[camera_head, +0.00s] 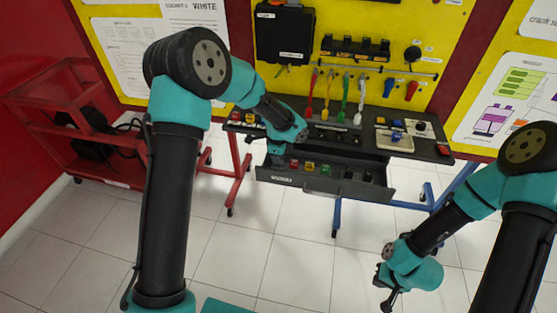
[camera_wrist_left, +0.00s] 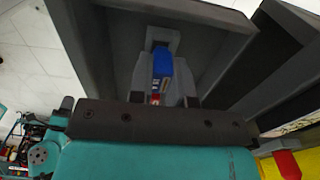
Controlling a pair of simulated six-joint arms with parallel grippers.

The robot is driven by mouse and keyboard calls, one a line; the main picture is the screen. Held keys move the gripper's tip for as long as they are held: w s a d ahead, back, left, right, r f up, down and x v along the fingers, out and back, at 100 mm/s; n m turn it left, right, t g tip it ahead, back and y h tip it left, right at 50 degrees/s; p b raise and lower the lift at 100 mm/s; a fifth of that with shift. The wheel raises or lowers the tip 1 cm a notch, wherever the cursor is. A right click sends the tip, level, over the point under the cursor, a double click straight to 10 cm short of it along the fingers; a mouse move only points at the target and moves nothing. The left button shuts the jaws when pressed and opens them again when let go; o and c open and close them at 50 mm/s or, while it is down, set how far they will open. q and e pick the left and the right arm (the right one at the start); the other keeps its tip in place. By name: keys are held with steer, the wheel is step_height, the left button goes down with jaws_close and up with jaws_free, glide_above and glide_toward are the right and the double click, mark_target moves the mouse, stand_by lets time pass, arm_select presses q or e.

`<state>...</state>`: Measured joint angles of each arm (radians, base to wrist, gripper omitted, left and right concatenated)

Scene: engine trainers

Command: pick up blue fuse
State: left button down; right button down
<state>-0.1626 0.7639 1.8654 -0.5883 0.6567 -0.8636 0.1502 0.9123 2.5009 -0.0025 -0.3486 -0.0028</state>
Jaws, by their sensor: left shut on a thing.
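The blue fuse (camera_wrist_left: 162,64) shows in the left wrist view between the two grey fingers of my left gripper (camera_wrist_left: 162,78), which is shut on it. A small red part shows just below the blue body. The fuse is over the grey floor of the open drawer; I cannot tell whether it still touches the drawer. In the head view my left wrist covers the fuse and fingertips at the drawer's left end. My right gripper (camera_head: 387,291) hangs over the floor at lower right, away from the drawer; its jaw opening is unclear.
The open drawer (camera_head: 285,181) holds red, yellow and green fuses (camera_head: 310,167) and darker pieces to the right. A red frame cart (camera_head: 60,125) stands left. The tiled floor in front is free.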

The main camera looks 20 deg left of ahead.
arm_select(q)
step_height(320, 180, up, 9)
steer(key=shift+f, duration=0.1)
stand_by(0.7)
